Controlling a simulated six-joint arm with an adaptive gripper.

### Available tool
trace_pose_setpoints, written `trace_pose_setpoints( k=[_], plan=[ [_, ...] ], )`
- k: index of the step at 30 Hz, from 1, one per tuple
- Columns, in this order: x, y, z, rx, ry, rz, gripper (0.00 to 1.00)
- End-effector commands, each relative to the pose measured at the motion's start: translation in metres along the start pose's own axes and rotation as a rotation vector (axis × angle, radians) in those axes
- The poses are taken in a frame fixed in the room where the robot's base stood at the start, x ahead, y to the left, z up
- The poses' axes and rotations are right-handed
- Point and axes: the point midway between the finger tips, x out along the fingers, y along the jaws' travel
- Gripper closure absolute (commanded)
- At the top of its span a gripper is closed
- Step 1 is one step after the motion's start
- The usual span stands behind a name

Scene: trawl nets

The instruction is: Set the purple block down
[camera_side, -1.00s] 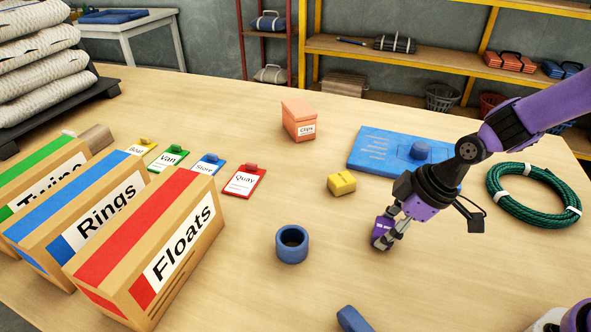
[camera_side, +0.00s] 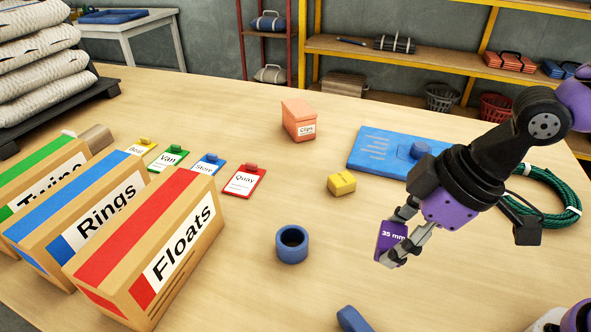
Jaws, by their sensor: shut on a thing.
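The purple block (camera_side: 390,238) is a small flat piece marked "35 mm". My gripper (camera_side: 403,250) is shut on it, with a grey finger on either side. The block looks tilted and appears to be held above the table, on the right half of the side view. Part of the block is hidden behind the fingers.
A yellow block (camera_side: 341,183) lies up and left of my gripper, and a blue ring (camera_side: 292,244) stands to the left. A blue board (camera_side: 375,152) and a green rope coil (camera_side: 560,190) lie behind. The Floats box (camera_side: 150,250) stands at left. Bare table (camera_side: 250,290) lies between.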

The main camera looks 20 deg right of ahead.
Motion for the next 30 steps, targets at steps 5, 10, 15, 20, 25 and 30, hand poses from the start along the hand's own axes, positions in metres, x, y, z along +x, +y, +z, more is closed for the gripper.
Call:
trace_pose_setpoints(
  k=[5, 10, 15, 20, 25, 30],
  plan=[
    [-0.006, -0.021, -0.014, -0.041, 0.001, -0.019, 0.81],
    [0.003, -0.064, -0.060, -0.227, -0.003, -0.102, 0.81],
    [0.020, -0.129, -0.103, -0.470, -0.004, -0.202, 0.81],
    [0.034, -0.179, -0.121, -0.639, -0.001, -0.268, 0.81],
    [0.044, -0.199, -0.129, -0.716, 0.001, -0.297, 0.81],
    [0.073, -0.172, -0.141, -0.718, 0.000, -0.298, 0.81]
  ],
)
